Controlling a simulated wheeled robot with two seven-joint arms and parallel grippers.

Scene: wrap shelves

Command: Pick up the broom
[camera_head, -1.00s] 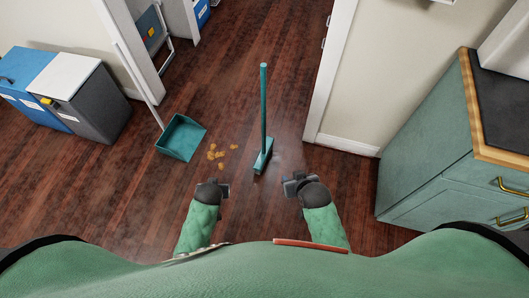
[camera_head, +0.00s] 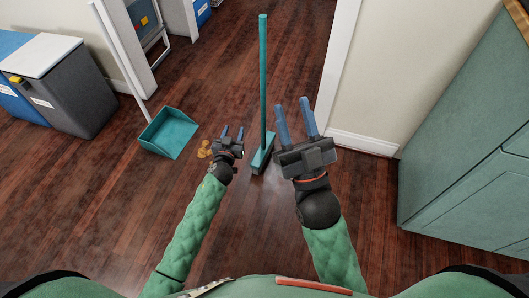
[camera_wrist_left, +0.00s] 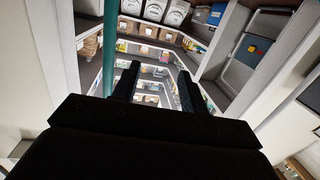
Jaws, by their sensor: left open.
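The teal broom (camera_head: 263,85) stands upright on the wood floor, its head (camera_head: 262,155) resting down and its handle rising. My left gripper (camera_head: 233,131) is open and empty, to the left of the broom and apart from it. My right gripper (camera_head: 294,118) is open and empty, to the right of the handle, with its blue fingers pointing away from me. In the left wrist view the dark left fingers (camera_wrist_left: 156,85) are spread, and a teal pole (camera_wrist_left: 111,45), likely the broom handle, passes to their left.
Grey and blue bins (camera_head: 65,90) stand at far left. A green cabinet (camera_head: 470,170) is at right. A white door frame (camera_head: 338,60) rises behind my right gripper.

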